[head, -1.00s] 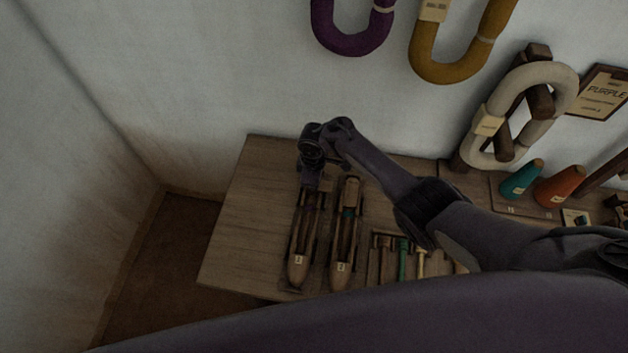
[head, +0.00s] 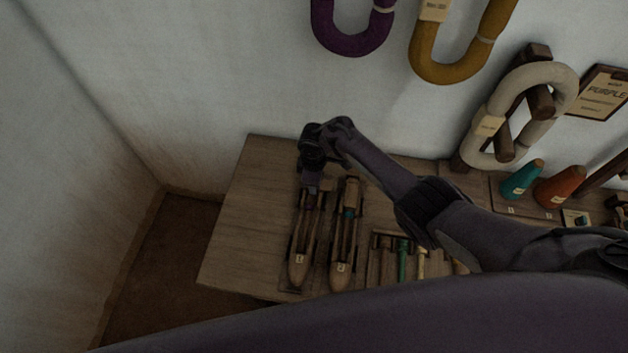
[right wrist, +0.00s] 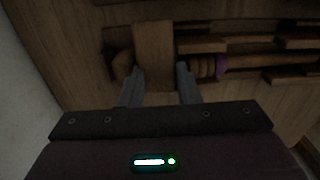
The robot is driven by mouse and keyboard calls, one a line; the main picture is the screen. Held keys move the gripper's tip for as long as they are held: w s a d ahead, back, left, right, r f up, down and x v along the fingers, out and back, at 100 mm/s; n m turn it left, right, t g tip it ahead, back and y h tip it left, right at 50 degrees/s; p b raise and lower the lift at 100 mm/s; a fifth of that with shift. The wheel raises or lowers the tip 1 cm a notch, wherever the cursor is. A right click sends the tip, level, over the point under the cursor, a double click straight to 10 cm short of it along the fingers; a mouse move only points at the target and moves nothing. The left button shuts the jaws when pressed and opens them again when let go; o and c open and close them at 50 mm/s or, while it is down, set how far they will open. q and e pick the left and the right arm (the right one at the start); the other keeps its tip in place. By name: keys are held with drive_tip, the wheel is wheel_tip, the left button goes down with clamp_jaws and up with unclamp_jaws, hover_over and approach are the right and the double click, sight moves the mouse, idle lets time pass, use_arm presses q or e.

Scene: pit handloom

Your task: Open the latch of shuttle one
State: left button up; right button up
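Shuttle one (head: 299,266), a long wooden boat shape tagged 1, lies on the table with purple thread in its slot. My right gripper (head: 311,185) is over its far end. In the right wrist view the two fingers of this gripper (right wrist: 160,88) stand on either side of a flat wooden latch piece (right wrist: 154,50). They look spread, with a slight gap at the right finger. The latch piece lies crosswise to the shuttle's length. My left gripper is not in view.
Shuttle two (head: 341,268), with teal thread, lies close to the right. A rack with coloured sticks (head: 403,262) is beyond it. Teal (head: 522,180) and orange cones (head: 561,186) stand further right. The table's left part (head: 242,230) is bare.

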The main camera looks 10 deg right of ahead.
wheel_tip(320, 180, up, 7)
drive_tip(key=shift+f+p, duration=0.1)
drive_tip(key=shift+p, duration=1.05)
drive_tip(key=shift+r, duration=0.5)
